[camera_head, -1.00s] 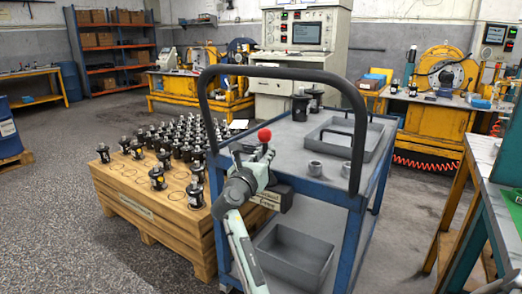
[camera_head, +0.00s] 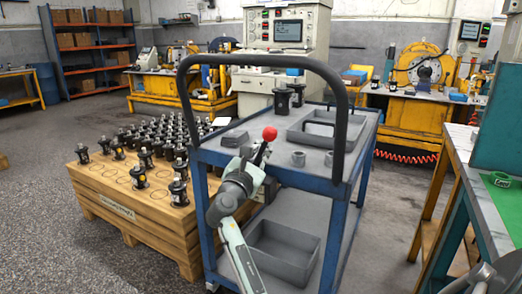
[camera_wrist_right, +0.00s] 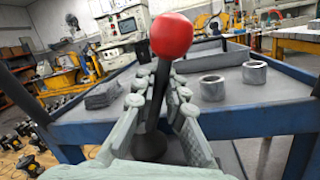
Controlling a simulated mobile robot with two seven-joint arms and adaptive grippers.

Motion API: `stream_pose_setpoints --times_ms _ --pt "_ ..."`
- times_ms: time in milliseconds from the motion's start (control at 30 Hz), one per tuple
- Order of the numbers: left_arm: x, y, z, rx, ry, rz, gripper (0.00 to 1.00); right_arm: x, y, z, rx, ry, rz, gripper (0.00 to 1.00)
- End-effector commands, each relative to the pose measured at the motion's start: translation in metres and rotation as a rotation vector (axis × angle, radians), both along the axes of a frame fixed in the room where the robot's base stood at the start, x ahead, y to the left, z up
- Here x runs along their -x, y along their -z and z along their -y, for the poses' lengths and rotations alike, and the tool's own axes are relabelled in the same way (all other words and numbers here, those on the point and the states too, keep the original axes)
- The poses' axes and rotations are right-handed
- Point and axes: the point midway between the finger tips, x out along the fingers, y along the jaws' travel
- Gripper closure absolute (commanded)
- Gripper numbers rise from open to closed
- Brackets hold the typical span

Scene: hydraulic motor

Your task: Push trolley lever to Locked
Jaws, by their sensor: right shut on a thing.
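The trolley lever is a black shaft with a red ball knob (camera_head: 269,133), standing at the near edge of the blue trolley (camera_head: 312,183). My right gripper (camera_head: 257,158) is shut on the lever's shaft just below the knob. In the right wrist view the red knob (camera_wrist_right: 171,36) rises above the fingers, and the black shaft (camera_wrist_right: 154,110) runs down between them. The lever's base is mostly hidden by my gripper and arm in the head view. I cannot read any lock marking. My left gripper is not in view.
A black push handle (camera_head: 338,110) arches over the trolley's near end. The trolley top holds a grey tray (camera_head: 345,142), metal rings (camera_head: 298,158) and black parts. A wooden crate (camera_head: 150,212) with several black motors stands close on the left. A workbench (camera_head: 480,190) is at right.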

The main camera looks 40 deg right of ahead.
Motion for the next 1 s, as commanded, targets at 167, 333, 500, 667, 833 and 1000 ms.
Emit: stream_pose_setpoints --times_ms 167,333,500,667,833,1000 --pt "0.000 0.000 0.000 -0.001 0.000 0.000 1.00 0.002 0.001 0.001 -0.005 0.005 0.004 1.00" --pt "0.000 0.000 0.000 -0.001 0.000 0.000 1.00 0.002 0.002 0.002 -0.005 0.006 0.003 1.00" --pt "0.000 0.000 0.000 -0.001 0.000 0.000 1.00 0.002 0.002 0.001 -0.005 0.004 0.002 0.71" --pt "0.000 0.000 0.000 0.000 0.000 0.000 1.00 0.001 0.001 0.001 -0.003 0.003 0.002 0.67" --pt "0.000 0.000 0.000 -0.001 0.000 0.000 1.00 0.001 0.000 0.001 -0.003 0.002 0.003 0.67" --pt "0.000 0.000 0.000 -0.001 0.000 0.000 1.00 0.001 -0.018 0.001 -0.004 0.002 0.009 0.67"
